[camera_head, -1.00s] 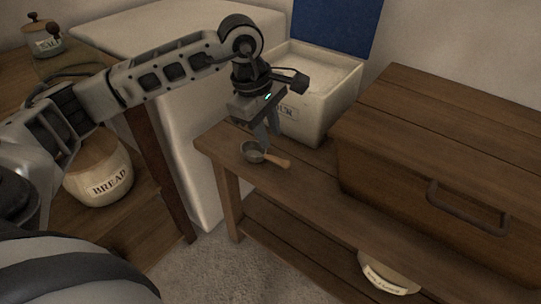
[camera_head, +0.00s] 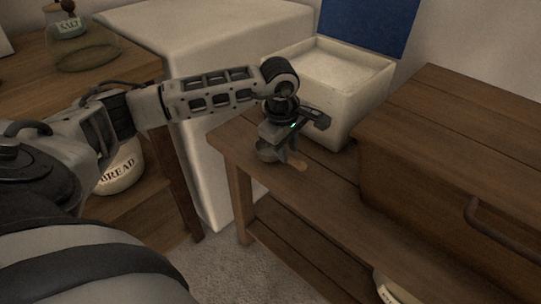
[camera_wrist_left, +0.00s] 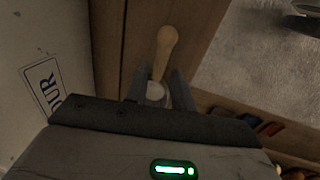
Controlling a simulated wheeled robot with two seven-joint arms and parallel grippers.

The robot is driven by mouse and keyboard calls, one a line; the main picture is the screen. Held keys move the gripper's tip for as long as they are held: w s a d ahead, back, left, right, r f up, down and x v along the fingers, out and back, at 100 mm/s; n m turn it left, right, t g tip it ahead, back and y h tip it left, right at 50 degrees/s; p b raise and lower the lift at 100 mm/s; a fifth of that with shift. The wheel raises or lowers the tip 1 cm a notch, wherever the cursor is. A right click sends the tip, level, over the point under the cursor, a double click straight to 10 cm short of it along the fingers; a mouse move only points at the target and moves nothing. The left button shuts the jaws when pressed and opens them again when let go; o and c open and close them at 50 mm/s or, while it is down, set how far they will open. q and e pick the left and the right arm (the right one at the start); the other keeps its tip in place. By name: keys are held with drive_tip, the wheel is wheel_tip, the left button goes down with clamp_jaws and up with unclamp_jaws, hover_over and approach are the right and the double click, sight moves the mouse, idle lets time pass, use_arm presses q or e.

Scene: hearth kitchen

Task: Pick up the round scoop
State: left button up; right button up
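The round scoop has a small grey bowl (camera_head: 267,153) and a pale wooden handle (camera_head: 299,164). It lies near the left end of the wooden bench (camera_head: 330,190). My left gripper (camera_head: 284,157) points down over the scoop and partly hides it. In the left wrist view the handle (camera_wrist_left: 166,42) extends beyond the fingers, and part of the bowl (camera_wrist_left: 155,91) shows between them. The left fingers (camera_wrist_left: 160,82) are apart, one on each side of the scoop; I cannot tell whether they touch it. My right gripper is not in view.
An open flour bin (camera_head: 335,92) with a blue lid (camera_head: 368,22) stands behind the scoop. A wooden bread box (camera_head: 450,160) with a handle occupies the bench's right side. A large white block-like unit (camera_head: 200,50) stands to the left.

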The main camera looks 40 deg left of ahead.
use_arm(q)
drive_tip(key=f, duration=0.4)
drive_tip(key=shift+w+a+b, duration=0.1)
drive_tip(key=shift+w+b, duration=0.25)
drive_tip(key=shift+b, duration=0.05)
drive_tip(key=shift+w+f, duration=0.1)
drive_tip(key=shift+f, duration=0.15)
clamp_jaws()
